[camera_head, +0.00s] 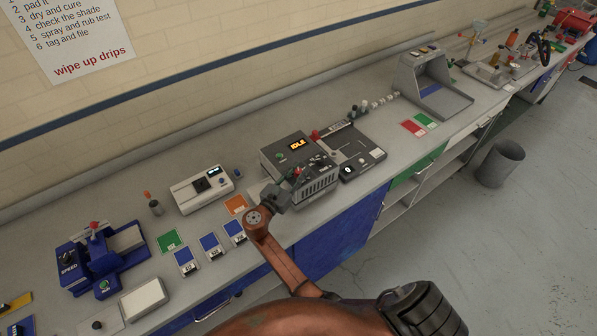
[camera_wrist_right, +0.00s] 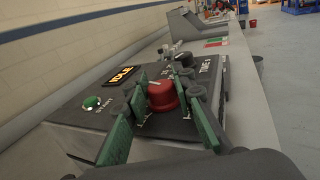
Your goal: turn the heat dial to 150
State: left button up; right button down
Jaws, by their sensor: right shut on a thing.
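The dryer (camera_head: 283,153) is a dark grey box on the bench, with an orange "IDLE" display (camera_head: 298,146) that also shows in the right wrist view (camera_wrist_right: 122,75). A red dial (camera_wrist_right: 162,97) with a pale pointer mark sits on its top panel. The pointer is toward the far left in the wrist view; the scale numbers are too small or covered to read. My right gripper (camera_head: 293,185) is over the front of the dryer, its green-padded fingers (camera_wrist_right: 165,112) on either side of the red dial, shut on it. My left gripper is not in view.
A green button (camera_wrist_right: 92,102) lies left of the dial, and a black knob near the "TIME S" label (camera_wrist_right: 184,74) lies beyond it. A white device (camera_head: 202,189) and a blue machine (camera_head: 100,260) stand left on the bench. A grey hooded unit (camera_head: 432,84) stands right.

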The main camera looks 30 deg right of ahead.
aim_at(298, 171)
jog(key=shift+f, duration=0.1)
jog(key=c, duration=1.6)
grip_release()
notch_tip(298, 171, up, 10)
jog(key=shift+r, duration=0.1)
